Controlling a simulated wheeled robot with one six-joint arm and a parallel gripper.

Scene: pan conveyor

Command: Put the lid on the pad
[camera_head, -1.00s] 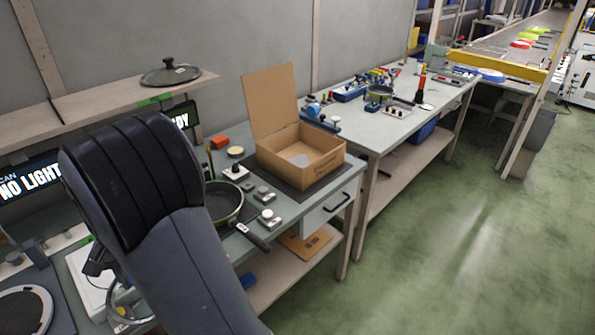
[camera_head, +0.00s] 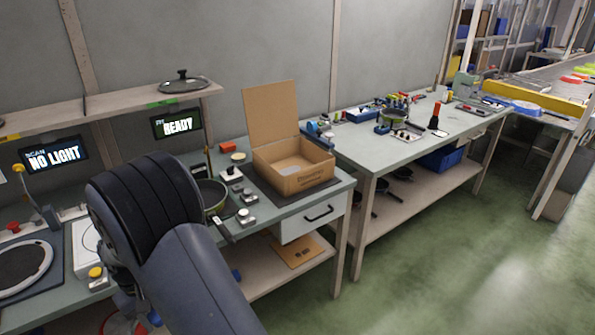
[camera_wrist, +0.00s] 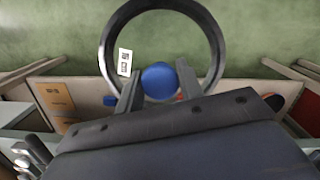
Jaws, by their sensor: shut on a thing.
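My gripper (camera_wrist: 158,82) is shut on the blue knob (camera_wrist: 159,76) of a clear lid with a dark round rim (camera_wrist: 217,45). A white label (camera_wrist: 125,62) is on the lid, and the floor shows through the glass. A dark round pad with a pale ring (camera_head: 22,266) lies on the bench at the far left, below the NO LIGHT screen.
Another lid (camera_head: 183,84) sits on the shelf (camera_head: 120,108). A pan (camera_head: 211,196), an open cardboard box (camera_head: 292,178) and small button boxes stand on the bench. The floor at right is clear.

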